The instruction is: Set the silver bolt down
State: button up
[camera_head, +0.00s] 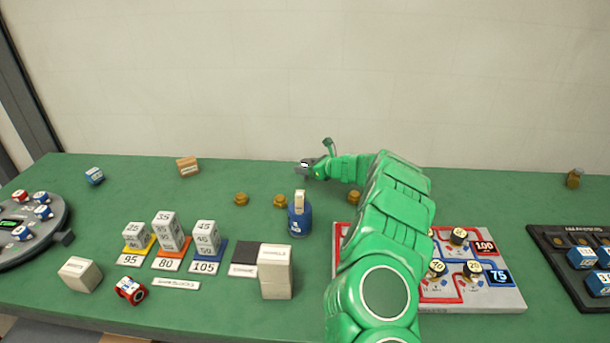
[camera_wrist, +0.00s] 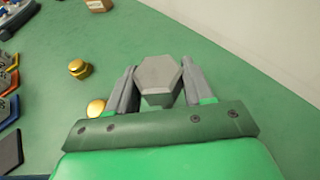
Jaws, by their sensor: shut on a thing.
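The silver bolt (camera_wrist: 158,78) shows a grey hexagonal head between the two fingers of my gripper (camera_wrist: 155,90) in the wrist view. The fingers are shut on it, one on each side. In the head view my gripper (camera_head: 306,167) is over the back part of the green table (camera_head: 120,195), with a small grey piece of the bolt (camera_head: 303,163) at its tip. I cannot tell whether the bolt touches the table. The lower part of the bolt is hidden by the fingers.
Brass bolts (camera_head: 241,199) lie in front of my gripper, near a blue bottle (camera_head: 299,222). A wooden block (camera_head: 187,166) and a blue cube (camera_head: 94,176) are at the back left. A puzzle board (camera_head: 500,300) is at the right. The back of the table is mostly clear.

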jog(key=shift+w+f, duration=0.15)
jog(key=shift+f, duration=0.05)
jog(key=shift+w+a+f, duration=0.15)
jog(key=shift+w+f, duration=0.1)
jog(key=shift+f, duration=1.5)
jog(key=shift+f, duration=0.15)
jog(key=o, duration=1.1)
jog(key=shift+v, duration=1.45)
jog(key=v, duration=0.9)
